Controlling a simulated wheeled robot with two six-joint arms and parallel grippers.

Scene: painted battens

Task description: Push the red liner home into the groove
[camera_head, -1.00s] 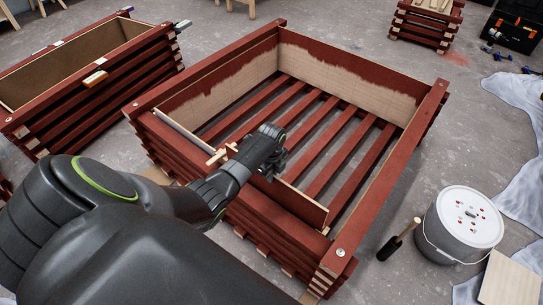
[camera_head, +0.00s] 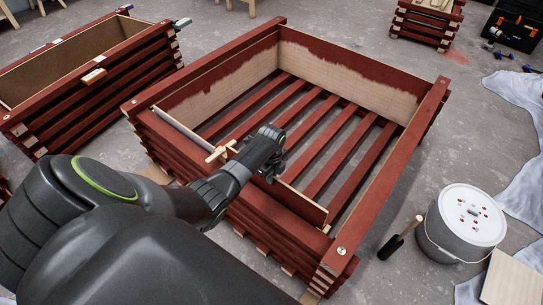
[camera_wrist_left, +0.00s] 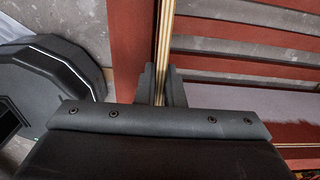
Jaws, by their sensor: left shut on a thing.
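The red liner (camera_head: 309,209) is a thin board standing on edge along the near side of the large red slatted crate (camera_head: 420,115). Its right end shows in the head view; my arm covers part of it. My left gripper (camera_head: 272,170) is over this near side. In the left wrist view its jaws (camera_wrist_left: 163,88) are shut on the liner, whose pale layered top edge (camera_wrist_left: 165,35) runs up between them beside a red rail (camera_wrist_left: 127,50). The groove is hidden, so I cannot tell how deep the liner sits. My right gripper is not in view.
A small wooden cross-shaped piece (camera_head: 217,154) lies on the near rim left of my gripper. A second red crate (camera_head: 95,85) stands at the left. A white-lidded bucket (camera_head: 466,222) and a brush (camera_head: 400,238) are on the floor at the right. The crate's slatted middle is open.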

